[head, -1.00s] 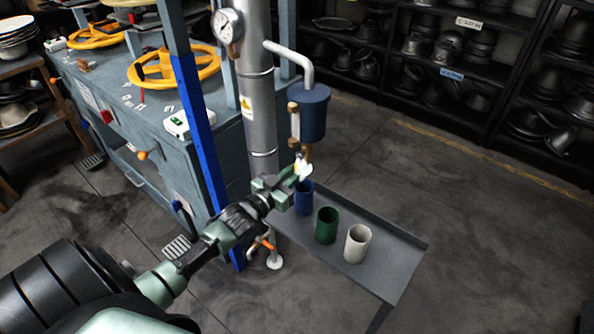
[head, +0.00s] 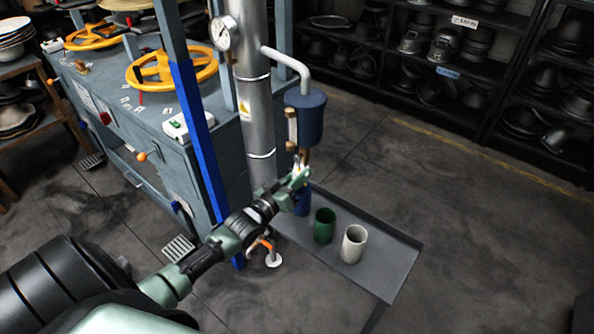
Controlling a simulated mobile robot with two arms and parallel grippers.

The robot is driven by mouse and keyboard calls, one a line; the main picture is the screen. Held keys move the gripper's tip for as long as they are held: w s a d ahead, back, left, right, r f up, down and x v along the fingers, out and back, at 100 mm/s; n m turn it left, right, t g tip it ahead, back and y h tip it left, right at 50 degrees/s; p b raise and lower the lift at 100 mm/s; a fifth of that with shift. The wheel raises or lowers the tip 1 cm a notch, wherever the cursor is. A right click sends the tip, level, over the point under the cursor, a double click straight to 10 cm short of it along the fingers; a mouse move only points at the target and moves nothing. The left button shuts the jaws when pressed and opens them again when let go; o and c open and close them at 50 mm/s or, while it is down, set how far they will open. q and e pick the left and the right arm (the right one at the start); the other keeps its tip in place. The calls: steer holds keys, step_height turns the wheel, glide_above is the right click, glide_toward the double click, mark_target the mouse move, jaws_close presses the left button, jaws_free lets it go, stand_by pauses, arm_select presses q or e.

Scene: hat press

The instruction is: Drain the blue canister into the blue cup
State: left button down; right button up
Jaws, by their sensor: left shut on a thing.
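The blue canister (head: 305,118) hangs from a grey pipe beside the steel column. A brass fitting with a small tap (head: 305,157) sits under it. The blue cup (head: 302,207) stands upright on the grey tray right below the tap, partly hidden by my gripper. My left gripper (head: 303,176) is just above the cup, at the tap. It is shut on the tap's handle, which is mostly hidden by the fingers. I cannot make out any liquid. My right gripper is not in view.
A green cup (head: 324,227) and a white cup (head: 353,244) stand on the tray (head: 393,262), right of the blue cup. A blue post (head: 200,150) and the press cabinet stand left. Shelves of dark hat forms line the back.

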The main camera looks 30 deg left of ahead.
arm_select(q)
steer(key=n, duration=0.2)
steer(key=d+r+n+p, duration=0.1)
steer(key=shift+d+r+n, duration=0.1)
steer(key=shift+d+n, duration=0.05)
steer(key=shift+n, duration=0.25)
steer(key=n, duration=0.1)
steer(key=n+p, duration=0.1)
steer(key=shift+s+d+r+n, duration=0.1)
steer(key=shift+d+r+n, duration=0.25)
steer(key=shift+r+n, duration=0.05)
steer(key=shift+d+r+n, duration=0.1)
steer(key=shift+r+n, duration=0.3)
steer(key=shift+n, duration=0.75)
steer(key=shift+d+r+n, duration=0.15)
steer(key=shift+r+n, duration=0.3)
steer(key=shift+n, duration=0.65)
steer(key=shift+d+r+n, duration=0.1)
steer(key=shift+r+n, duration=0.3)
steer(key=shift+n, duration=0.75)
steer(key=c, duration=1.4)
jaws_free()
steer(key=shift+o, duration=0.2)
steer(key=s, duration=0.8)
steer(key=shift+a, duration=0.3)
